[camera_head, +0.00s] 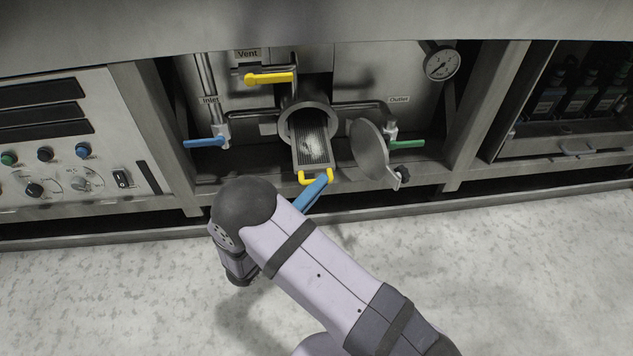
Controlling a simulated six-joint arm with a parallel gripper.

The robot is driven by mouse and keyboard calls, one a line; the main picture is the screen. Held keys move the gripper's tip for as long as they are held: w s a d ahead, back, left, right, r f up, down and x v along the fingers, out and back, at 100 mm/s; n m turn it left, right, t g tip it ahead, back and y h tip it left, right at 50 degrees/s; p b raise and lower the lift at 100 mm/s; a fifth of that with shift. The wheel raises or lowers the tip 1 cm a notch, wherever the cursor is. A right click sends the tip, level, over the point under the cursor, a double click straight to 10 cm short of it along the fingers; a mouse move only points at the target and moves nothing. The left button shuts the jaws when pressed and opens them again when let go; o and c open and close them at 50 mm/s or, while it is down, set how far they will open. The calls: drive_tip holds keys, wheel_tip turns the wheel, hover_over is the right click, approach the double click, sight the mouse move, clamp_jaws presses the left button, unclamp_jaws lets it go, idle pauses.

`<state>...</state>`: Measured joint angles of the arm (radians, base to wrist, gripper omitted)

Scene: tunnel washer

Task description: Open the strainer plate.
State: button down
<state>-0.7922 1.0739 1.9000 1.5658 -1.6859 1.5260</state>
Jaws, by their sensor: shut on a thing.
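The strainer plate (313,148) is a long grey tray with a mesh surface and a pale patch of residue on it. It sticks out toward me from a round port (306,97) in the middle of the back panel; its inner end is inside the port. A yellow handle (304,178) is at its front end. My gripper (321,184), with blue fingers, is shut on the right part of this handle. The arm hides part of the gripper. The round cover (368,149) of the port is swung open to the right, with a dark knob on it.
A yellow vent lever (270,78) is above left of the port. A blue inlet lever (204,143) is at left, and a green outlet lever (407,144) is right of the cover. A control panel (70,140) stands at left, bottles (580,95) at right. The floor in front is clear.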

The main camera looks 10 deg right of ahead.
drive_tip(key=s, duration=0.2)
drive_tip(key=shift+s+r, duration=0.25)
drive_tip(key=shift+s, duration=0.1)
drive_tip(key=c, duration=1.8)
unclamp_jaws()
drive_tip(key=p+v, duration=0.2)
drive_tip(key=v, duration=0.5)
drive_tip(key=shift+s+a, duration=0.1)
drive_tip(key=shift+a, duration=0.05)
